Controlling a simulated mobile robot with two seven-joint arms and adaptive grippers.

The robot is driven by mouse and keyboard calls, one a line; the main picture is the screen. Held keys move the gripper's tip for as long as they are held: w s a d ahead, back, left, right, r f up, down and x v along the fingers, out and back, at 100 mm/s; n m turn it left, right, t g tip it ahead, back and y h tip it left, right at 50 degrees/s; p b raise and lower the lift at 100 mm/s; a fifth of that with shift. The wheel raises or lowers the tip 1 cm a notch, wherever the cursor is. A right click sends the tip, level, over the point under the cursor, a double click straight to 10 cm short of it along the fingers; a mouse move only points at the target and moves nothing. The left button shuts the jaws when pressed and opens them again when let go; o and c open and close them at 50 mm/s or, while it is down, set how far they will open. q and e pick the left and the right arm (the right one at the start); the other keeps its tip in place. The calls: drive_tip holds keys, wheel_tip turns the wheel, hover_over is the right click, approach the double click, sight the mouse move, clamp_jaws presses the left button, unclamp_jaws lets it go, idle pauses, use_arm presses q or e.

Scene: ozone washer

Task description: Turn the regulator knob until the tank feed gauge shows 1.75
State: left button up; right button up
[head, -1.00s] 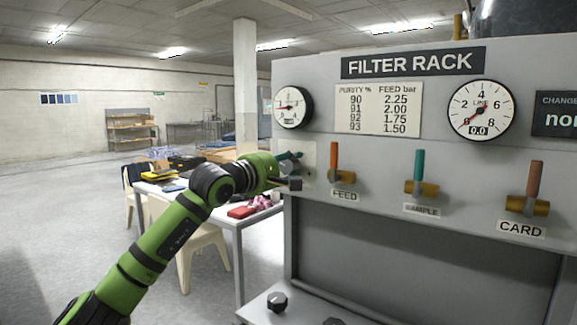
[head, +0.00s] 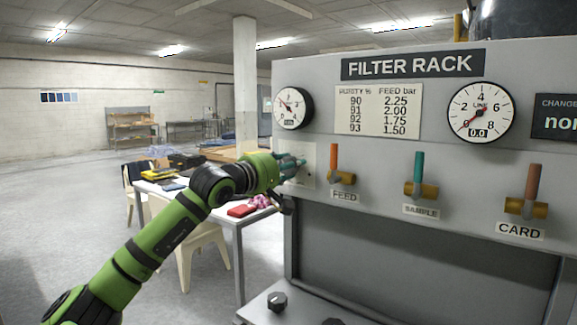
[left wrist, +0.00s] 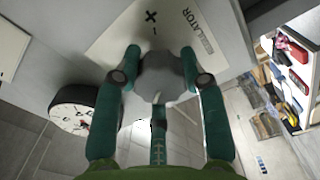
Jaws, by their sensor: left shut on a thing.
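The regulator knob (left wrist: 162,78) is a grey round knob on a pale plate marked REGULATOR in the left wrist view. My left gripper (left wrist: 160,68) has its teal fingers closed around the knob's sides. In the head view my left gripper (head: 292,167) is at the regulator plate (head: 309,165), hiding most of the knob. The tank feed gauge (head: 292,107) is the round dial above it; its needle points up and left, and its small digital reading is too blurred to read. The gauge also shows edge-on in the left wrist view (left wrist: 82,109). My right gripper is not in view.
The purity table (head: 378,110) lists 1.75 beside 92. The line gauge (head: 481,112) reads 0.0. A cluttered table (head: 238,220) stands behind my left arm.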

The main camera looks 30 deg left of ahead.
use_arm(q)
drive_tip(key=shift+a+r, duration=0.15)
drive_tip(key=o, duration=1.2)
drive_tip(key=shift+a, duration=0.1)
drive_tip(key=shift+c, duration=0.2)
drive_tip(key=shift+w+a, duration=0.1)
drive_tip(key=shift+s, duration=0.35)
drive_tip(key=s, duration=1.1)
drive_tip(key=shift+s+a, duration=0.2)
drive_tip(key=shift+a, duration=0.2)
